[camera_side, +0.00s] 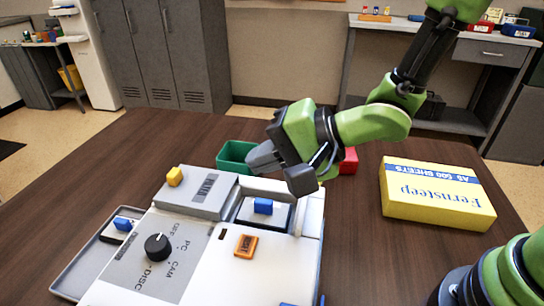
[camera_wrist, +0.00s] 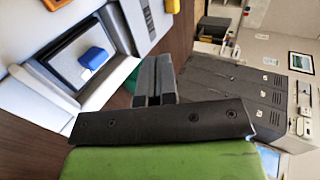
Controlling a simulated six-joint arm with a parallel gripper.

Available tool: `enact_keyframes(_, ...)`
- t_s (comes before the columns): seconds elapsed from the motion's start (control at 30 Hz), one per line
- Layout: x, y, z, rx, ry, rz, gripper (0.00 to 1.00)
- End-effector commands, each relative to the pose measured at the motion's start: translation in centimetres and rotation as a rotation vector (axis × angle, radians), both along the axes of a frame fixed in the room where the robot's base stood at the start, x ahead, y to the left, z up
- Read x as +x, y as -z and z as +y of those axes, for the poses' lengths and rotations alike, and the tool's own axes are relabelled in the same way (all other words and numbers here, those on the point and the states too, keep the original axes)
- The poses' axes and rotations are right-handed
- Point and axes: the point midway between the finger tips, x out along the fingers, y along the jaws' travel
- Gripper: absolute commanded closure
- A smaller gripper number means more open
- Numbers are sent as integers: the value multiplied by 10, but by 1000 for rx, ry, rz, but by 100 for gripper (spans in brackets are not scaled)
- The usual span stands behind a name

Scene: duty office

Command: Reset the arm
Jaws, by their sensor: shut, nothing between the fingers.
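My green and black arm reaches in from the upper right in the side view. My gripper (camera_side: 262,160) is shut and empty, in the air above the back edge of a white and grey control box (camera_side: 265,275). In the wrist view my gripper (camera_wrist: 155,62) shows its two grey fingers pressed together. The box has a black knob (camera_side: 158,247), an orange button (camera_side: 246,246) and a blue block (camera_side: 263,206) in a recess. The blue block also shows in the wrist view (camera_wrist: 94,58).
A green bin (camera_side: 235,158) stands behind the box, partly hidden by my gripper. A red object (camera_side: 349,161) is behind my wrist. A yellow paper pack (camera_side: 435,195) lies on the right of the brown table (camera_side: 130,150). Grey lockers (camera_side: 165,55) stand farther back.

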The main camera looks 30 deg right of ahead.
Motion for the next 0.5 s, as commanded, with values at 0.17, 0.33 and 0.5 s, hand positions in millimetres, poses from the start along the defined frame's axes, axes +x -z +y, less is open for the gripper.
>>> enact_keyframes(0.17,0,-5,-6,-18,8,-12,100)
enact_keyframes(0.33,8,-39,-44,-184,84,-97,100)
enact_keyframes(0.5,-10,-85,-109,-458,163,-137,100)
